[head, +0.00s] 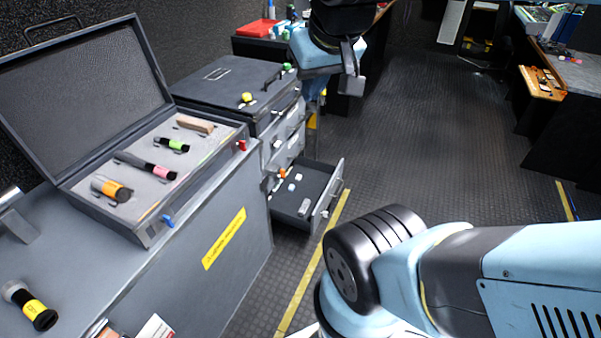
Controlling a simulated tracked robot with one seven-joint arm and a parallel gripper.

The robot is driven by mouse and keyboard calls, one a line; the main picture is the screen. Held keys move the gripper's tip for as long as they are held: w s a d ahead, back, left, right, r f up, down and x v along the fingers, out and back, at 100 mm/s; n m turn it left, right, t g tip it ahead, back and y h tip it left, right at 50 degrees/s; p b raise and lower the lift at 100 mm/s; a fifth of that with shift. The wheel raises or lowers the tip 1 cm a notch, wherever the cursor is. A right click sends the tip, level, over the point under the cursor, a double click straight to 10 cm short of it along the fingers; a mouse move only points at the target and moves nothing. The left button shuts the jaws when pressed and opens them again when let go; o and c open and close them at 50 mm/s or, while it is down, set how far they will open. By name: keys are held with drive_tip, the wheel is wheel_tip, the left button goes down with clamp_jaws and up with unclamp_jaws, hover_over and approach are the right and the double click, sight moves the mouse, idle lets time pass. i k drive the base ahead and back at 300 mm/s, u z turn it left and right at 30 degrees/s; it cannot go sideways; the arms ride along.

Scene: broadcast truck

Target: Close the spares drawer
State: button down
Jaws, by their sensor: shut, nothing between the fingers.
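The spares drawer (309,210) is the low grey drawer at the bottom of the drawer cabinet (275,146). It is pulled well out over the floor, and several small items lie inside it. Its front panel with a handle (325,213) faces right. The drawers above it look shut or nearly so. My gripper (352,85) is at the top centre, pointing down, above and to the right of the open drawer and apart from it. Its fingers are dark and shut, with nothing between them. Part of the wrist hides the view behind it.
An open grey case (150,240) with foam and several microphones stands on the left counter (190,285). A yellow line (295,300) runs along the floor beside the drawer. The floor (430,140) to the right is clear. A desk with an orange tray (542,83) stands far right.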

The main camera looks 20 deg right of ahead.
sight(318, 182)
drive_tip(key=z, duration=0.05)
drive_tip(key=i, duration=0.9)
drive_tip(key=z, duration=0.5)
